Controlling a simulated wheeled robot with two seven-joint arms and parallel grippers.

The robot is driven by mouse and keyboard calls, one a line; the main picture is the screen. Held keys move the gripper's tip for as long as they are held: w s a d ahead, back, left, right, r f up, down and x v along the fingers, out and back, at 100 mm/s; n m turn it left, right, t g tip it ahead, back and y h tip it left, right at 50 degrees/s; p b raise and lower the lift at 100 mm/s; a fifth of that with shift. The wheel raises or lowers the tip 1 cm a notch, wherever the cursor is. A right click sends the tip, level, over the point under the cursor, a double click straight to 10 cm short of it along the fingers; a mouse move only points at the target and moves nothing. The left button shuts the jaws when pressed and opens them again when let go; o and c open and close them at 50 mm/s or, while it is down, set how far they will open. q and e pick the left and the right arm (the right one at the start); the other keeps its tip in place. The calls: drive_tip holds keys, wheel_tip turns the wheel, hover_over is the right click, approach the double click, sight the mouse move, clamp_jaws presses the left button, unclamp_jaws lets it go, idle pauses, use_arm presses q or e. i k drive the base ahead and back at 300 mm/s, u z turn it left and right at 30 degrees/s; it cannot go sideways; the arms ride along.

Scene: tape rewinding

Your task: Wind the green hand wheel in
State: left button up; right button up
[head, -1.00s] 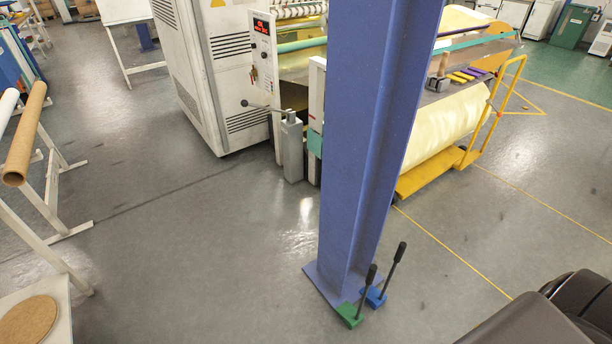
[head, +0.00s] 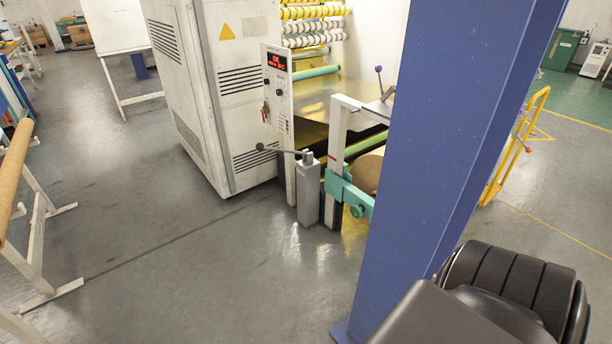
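I cannot make out a green hand wheel for certain. A teal-green bracket (head: 349,191) with a small dark round knob (head: 357,210) sits low on the white frame post (head: 335,160) of the winding machine, just left of the blue pillar. A brown roll end (head: 369,174) shows beside it, partly hidden by the pillar. A grey post (head: 308,193) with a horizontal dark lever (head: 277,149) stands left of the frame. Neither gripper is in view; only a dark part of my own arm shows at the lower right.
The blue pillar (head: 455,130) stands between me and the machine's right part. A white cabinet (head: 225,90) and a control panel with red display (head: 277,85) stand left of the machine. A rack (head: 35,215) holds a brown tube at the left. The floor (head: 190,270) between is clear.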

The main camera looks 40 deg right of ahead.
sight(356, 212)
drive_tip(key=u, duration=0.2)
drive_tip(key=i, duration=2.15)
drive_tip(key=z, duration=0.75)
drive_tip(key=i, duration=1.1)
drive_tip(key=z, duration=1.6)
drive_tip(key=i, duration=0.65)
drive_tip(key=z, duration=0.4)
